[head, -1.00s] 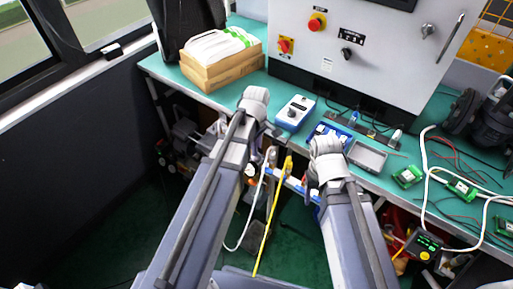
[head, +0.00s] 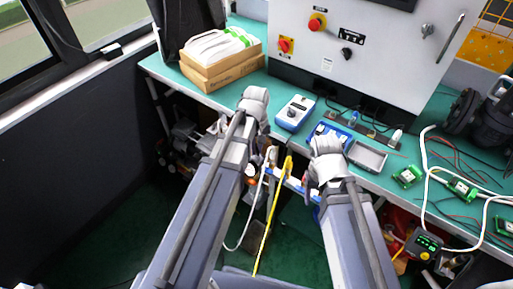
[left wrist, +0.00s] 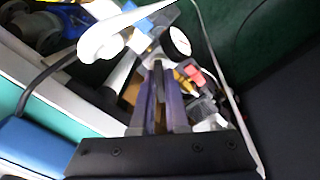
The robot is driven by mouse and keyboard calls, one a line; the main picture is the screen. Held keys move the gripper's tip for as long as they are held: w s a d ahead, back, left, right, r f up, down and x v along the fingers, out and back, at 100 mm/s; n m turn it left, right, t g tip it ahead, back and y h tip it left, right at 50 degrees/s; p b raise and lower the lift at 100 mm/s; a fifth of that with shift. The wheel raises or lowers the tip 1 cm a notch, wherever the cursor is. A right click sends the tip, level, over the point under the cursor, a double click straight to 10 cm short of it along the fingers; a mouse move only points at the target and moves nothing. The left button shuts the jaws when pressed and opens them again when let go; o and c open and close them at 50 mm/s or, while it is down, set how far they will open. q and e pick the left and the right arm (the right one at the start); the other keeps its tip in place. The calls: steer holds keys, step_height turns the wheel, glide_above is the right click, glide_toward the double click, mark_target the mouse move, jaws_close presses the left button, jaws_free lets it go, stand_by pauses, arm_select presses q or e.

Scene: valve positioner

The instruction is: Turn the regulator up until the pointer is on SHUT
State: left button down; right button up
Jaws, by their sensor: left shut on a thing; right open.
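In the left wrist view my left gripper (left wrist: 158,75) is shut on what seems to be the regulator knob, mostly hidden between its fingers. A small round white dial with a dark rim (left wrist: 178,41) is just beyond the tips. In the head view my left arm hides most of that gripper, below the bench's front edge. A blue box with a white face and dark knob (head: 294,112) stands on the bench; its pointer and lettering are too small to read. My right gripper (head: 308,184) is open, partly hidden by its wrist, near the bench's front edge.
The green bench (head: 219,96) carries cardboard boxes (head: 222,70), a grey tray (head: 367,157) and green circuit boards (head: 408,176). A grey control panel (head: 370,52) stands behind. A yellow hose (head: 269,227) and a white hose hang below the bench edge.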

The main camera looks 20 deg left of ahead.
mark_target(257, 148)
arm_select(q)
steer(key=shift+m, duration=1.9)
steer(key=c, duration=0.9)
jaws_free()
steer(key=shift+r, duration=0.15)
step_height(257, 148, up, 8)
steer(key=p, duration=0.8)
steer(key=shift+f, duration=0.2)
